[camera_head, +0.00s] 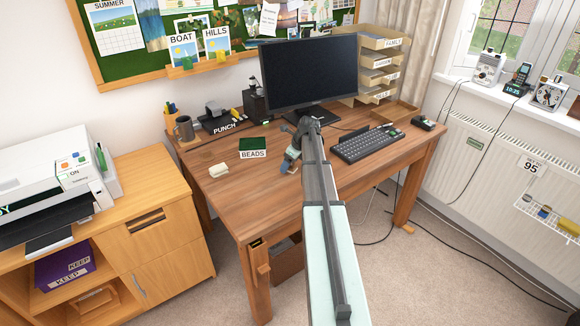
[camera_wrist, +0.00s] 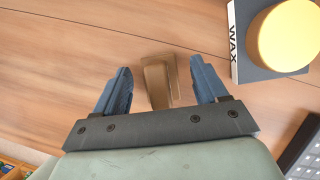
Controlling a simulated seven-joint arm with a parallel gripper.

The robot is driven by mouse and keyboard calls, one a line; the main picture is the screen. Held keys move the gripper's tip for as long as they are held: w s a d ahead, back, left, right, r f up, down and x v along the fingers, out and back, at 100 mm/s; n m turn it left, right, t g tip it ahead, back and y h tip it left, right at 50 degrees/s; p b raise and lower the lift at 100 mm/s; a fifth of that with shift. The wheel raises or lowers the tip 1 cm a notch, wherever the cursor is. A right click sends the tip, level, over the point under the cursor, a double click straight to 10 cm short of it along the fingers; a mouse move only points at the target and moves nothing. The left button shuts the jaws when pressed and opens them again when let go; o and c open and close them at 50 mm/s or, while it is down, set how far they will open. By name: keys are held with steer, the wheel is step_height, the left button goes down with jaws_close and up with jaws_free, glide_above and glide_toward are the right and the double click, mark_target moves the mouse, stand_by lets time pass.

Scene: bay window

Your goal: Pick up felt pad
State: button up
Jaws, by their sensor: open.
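My gripper (camera_wrist: 160,66) is open in the wrist view, with one blue finger on each side of a small tan-brown piece (camera_wrist: 158,84) on the wooden desk. This piece has a flat part and a tapered part, and I cannot tell for certain that it is the felt pad. A clear gap shows between it and each finger. In the head view my gripper (camera_head: 291,158) is low over the middle of the desk (camera_head: 240,195), and my arm hides what lies beneath and behind it.
A box marked WAX (camera_wrist: 240,62) with a yellow disc (camera_wrist: 288,36) is close on the right in the wrist view. In the head view a BEADS box (camera_head: 253,154) and a cream block (camera_head: 218,169) are left of my gripper. A keyboard (camera_head: 367,144) and monitor (camera_head: 308,75) stand beyond.

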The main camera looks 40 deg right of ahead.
steer(key=shift+c, duration=0.2)
steer(key=c, duration=1.1)
step_height(320, 180, up, 10)
steer(key=shift+r, duration=0.1)
stand_by(0.3)
steer(key=o, duration=0.4)
steer(key=c, duration=0.3)
